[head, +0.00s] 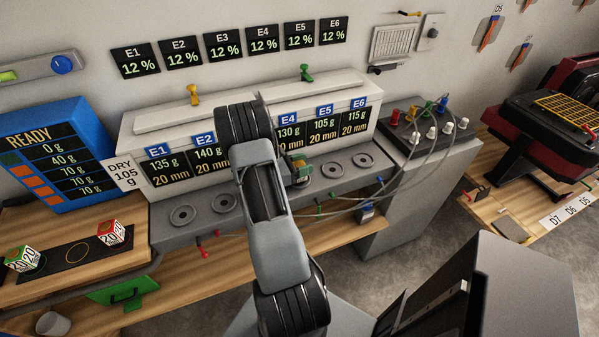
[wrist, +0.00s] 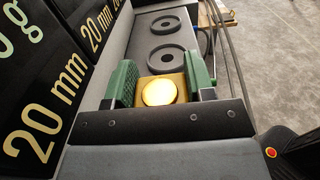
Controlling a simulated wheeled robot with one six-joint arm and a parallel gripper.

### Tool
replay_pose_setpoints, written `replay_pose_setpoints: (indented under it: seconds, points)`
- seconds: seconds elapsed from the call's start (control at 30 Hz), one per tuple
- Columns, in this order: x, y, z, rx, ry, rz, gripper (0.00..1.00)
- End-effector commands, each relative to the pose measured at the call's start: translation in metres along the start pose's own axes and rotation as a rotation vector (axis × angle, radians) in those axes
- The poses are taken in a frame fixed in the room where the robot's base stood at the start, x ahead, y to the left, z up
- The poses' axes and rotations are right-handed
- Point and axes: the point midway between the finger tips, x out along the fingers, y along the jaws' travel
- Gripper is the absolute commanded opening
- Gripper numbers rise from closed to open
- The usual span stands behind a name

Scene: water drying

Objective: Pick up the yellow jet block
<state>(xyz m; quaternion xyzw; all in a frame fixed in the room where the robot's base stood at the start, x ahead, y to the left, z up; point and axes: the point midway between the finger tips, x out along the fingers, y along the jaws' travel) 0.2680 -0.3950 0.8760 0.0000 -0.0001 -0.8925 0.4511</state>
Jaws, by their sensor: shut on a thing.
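The yellow jet block (wrist: 160,92) sits between the two green finger pads of my gripper (wrist: 161,86) in the wrist view. It is a square yellow block with a round, shiny yellow top. The pads press on its left and right sides, so my gripper is shut on it. In the head view my gripper (head: 299,173) is at the grey ledge of the E-numbered bench, around the E4 place, partly hidden by my arm. A bit of yellow shows there. I cannot tell whether the block touches the ledge.
Grey rings lie on the ledge to the left (head: 182,215) and right (head: 332,170). Cables (head: 385,205) run past on the right to a box with coloured knobs (head: 425,120). Display panels (head: 170,170) stand behind the ledge. Two numbered cubes (head: 112,232) are at far left.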

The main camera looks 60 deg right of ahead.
Motion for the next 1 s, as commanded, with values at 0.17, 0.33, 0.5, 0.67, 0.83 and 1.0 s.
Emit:
replay_pose_setpoints:
  seconds: [0.17,0.33,0.5,0.67,0.83,1.0]
  points:
    - [0.000,0.000,0.000,0.000,0.000,0.000,0.26]
    - [0.000,0.000,0.000,0.000,0.000,0.000,0.17]
    - [0.000,0.000,0.002,0.001,0.000,0.000,0.17]
    - [0.000,0.000,0.014,0.003,-0.001,0.000,0.17]
    - [-0.005,-0.009,0.046,0.004,-0.001,0.002,0.17]
    - [-0.019,-0.037,0.083,0.006,0.000,0.003,0.17]
